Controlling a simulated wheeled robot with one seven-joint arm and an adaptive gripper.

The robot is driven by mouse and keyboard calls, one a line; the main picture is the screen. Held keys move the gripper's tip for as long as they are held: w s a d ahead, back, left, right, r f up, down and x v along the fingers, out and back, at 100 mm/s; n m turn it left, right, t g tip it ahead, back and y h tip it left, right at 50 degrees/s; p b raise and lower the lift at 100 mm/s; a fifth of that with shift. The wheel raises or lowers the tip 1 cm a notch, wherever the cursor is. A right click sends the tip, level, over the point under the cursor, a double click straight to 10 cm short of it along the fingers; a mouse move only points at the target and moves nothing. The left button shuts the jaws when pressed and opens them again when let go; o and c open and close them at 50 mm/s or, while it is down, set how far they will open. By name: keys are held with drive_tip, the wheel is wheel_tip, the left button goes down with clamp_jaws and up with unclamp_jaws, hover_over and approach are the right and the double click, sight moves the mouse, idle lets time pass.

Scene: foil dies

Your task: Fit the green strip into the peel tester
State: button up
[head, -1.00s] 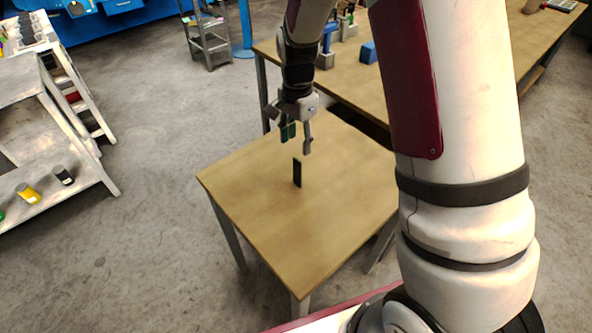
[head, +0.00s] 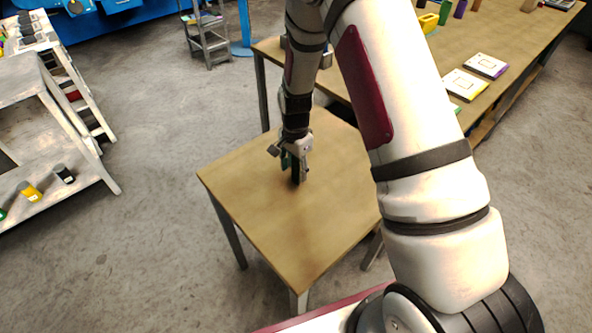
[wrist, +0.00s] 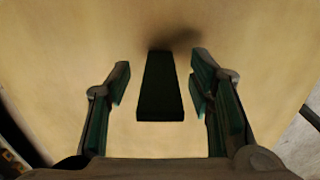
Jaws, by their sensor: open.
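The strip (wrist: 160,95) is very dark green and stands upright on the small wooden table (head: 270,235). In the wrist view it is between the two fingers of my gripper (wrist: 160,76), with a clear gap on each side. In the head view my gripper (head: 294,168) is low over the table with its fingers around the strip. It is open, and the strip (head: 296,179) is mostly hidden behind the fingers. I cannot pick out the peel tester in the current views; my arm covers part of the long bench (head: 515,45).
The long bench behind the small table carries flat white plates (head: 465,84) and several small coloured pieces. A grey shelf unit (head: 45,120) with small pots stands at the left. The front of the small table is bare, and the floor to its left is clear.

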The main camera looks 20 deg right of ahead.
sight(297, 161)
drive_tip(key=shift+f, duration=0.1)
drive_tip(key=shift+c, duration=0.3)
clamp_jaws()
drive_tip(key=shift+w+r, duration=0.1)
drive_tip(key=shift+r, duration=0.55)
wheel_tip(297, 161, up, 2)
drive_tip(key=shift+r+b, duration=0.1)
drive_tip(key=shift+b, duration=0.25)
drive_tip(key=shift+s+r, duration=0.15)
drive_tip(key=shift+s, duration=0.5)
drive_tip(key=s+d+r, duration=0.1)
drive_tip(key=s, duration=1.3)
drive_tip(key=shift+s+d+r, duration=0.15)
drive_tip(key=shift+s+d, duration=0.25)
drive_tip(key=c, duration=1)
unclamp_jaws()
